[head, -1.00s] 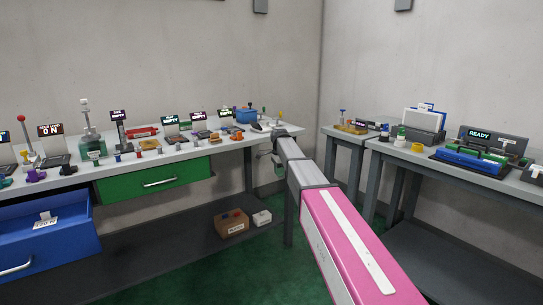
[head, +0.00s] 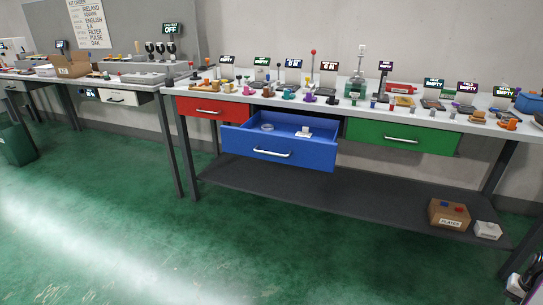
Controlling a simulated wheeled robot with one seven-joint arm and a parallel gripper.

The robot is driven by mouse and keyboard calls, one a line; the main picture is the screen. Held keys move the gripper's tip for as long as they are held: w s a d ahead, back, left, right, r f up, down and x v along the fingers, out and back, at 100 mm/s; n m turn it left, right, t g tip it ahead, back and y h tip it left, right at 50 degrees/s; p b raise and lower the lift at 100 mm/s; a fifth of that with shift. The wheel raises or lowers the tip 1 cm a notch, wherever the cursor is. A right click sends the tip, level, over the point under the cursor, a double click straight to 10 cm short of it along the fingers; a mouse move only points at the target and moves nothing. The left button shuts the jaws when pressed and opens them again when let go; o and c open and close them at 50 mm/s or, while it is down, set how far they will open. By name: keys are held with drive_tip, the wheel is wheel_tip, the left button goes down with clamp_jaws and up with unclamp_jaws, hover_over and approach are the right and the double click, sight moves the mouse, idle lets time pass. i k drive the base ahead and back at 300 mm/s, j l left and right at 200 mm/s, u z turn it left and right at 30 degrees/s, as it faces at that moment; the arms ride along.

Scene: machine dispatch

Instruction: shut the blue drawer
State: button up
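The blue drawer (head: 279,152) is pulled out from under the long workbench, between the red drawer and the green drawer. Its front has a silver handle (head: 272,153). A small white labelled item (head: 304,133) and a clear round item (head: 267,127) are inside it. A black and white part that seems to be my gripper (head: 517,287) shows at the lower right edge, partly cut off, far to the right of the blue drawer. Its fingers cannot be made out. Nothing touches the blue drawer.
The red drawer (head: 209,110) and green drawer (head: 403,137) look shut. Many small items crowd the benchtop. A brown box (head: 448,214) and a white box (head: 488,230) sit on the lower shelf (head: 340,203). The green floor before the blue drawer is clear.

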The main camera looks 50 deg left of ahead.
sight(281, 145)
drive_tip(key=i+u, duration=0.15)
drive_tip(key=u, duration=1.7)
drive_tip(key=i+l+u, duration=0.2)
drive_tip(key=u, duration=0.25)
drive_tip(key=i+l+u, duration=0.1)
drive_tip(key=l+u, duration=0.95)
drive_tip(key=l, duration=0.9)
drive_tip(key=k+l+z, duration=0.1)
drive_tip(key=k, duration=0.2)
